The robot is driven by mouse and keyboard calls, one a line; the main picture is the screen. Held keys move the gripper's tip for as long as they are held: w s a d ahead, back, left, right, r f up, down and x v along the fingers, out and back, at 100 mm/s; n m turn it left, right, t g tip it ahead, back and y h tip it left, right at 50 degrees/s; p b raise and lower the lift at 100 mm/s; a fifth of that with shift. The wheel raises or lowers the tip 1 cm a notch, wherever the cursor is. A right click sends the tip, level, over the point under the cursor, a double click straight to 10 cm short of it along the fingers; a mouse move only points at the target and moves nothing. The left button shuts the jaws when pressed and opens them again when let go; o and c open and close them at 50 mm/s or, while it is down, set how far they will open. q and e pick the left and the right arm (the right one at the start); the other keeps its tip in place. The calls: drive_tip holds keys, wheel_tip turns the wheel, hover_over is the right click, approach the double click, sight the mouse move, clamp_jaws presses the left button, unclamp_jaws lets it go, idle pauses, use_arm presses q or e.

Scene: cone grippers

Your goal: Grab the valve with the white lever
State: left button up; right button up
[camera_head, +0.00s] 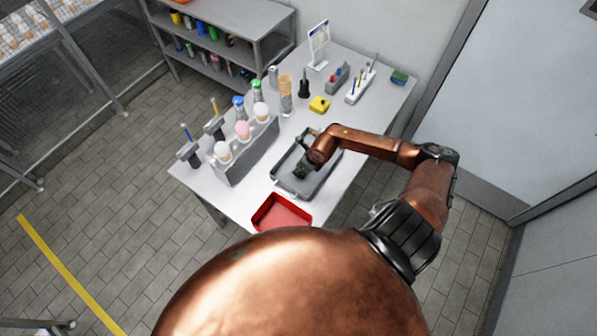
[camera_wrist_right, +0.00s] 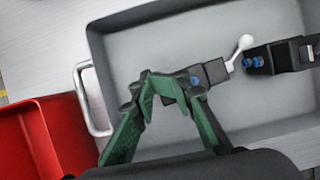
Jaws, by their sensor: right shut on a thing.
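The grey tray (camera_head: 322,183) lies on the table, and its inside fills much of the right wrist view (camera_wrist_right: 130,45). In the right wrist view, a valve with a black body (camera_wrist_right: 212,72) and a white, ball-ended lever (camera_wrist_right: 244,44) is in the tray. My right gripper (camera_wrist_right: 174,86) has its green fingers shut on the near end of this body; the lever sticks out free beyond. A second black part with blue ends (camera_wrist_right: 280,56) lies just to its right. In the head view my right gripper (camera_head: 300,171) is over the tray, its grip too small to see. My left gripper is out of view.
A red tray (camera_head: 281,212) stands at the table's near edge, close to the grey tray. A grey rack (camera_head: 246,152) with pale rounded tops is left of the grey tray. Bottles, a yellow block (camera_head: 319,104) and small holders stand farther back.

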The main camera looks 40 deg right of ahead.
clamp_jaws()
drive_tip(key=shift+d+r, duration=0.1)
drive_tip(key=shift+r+b, duration=0.35)
drive_tip(key=shift+r, duration=0.3)
drive_tip(key=s+d+r, duration=0.4)
drive_tip(key=s+r, duration=0.7)
drive_tip(key=s, duration=0.2)
drive_tip(key=shift+d+r+b, duration=0.25)
drive_tip(key=shift+d+b, duration=0.1)
drive_tip(key=shift+d, duration=0.05)
drive_tip(key=o, duration=2)
unclamp_jaws()
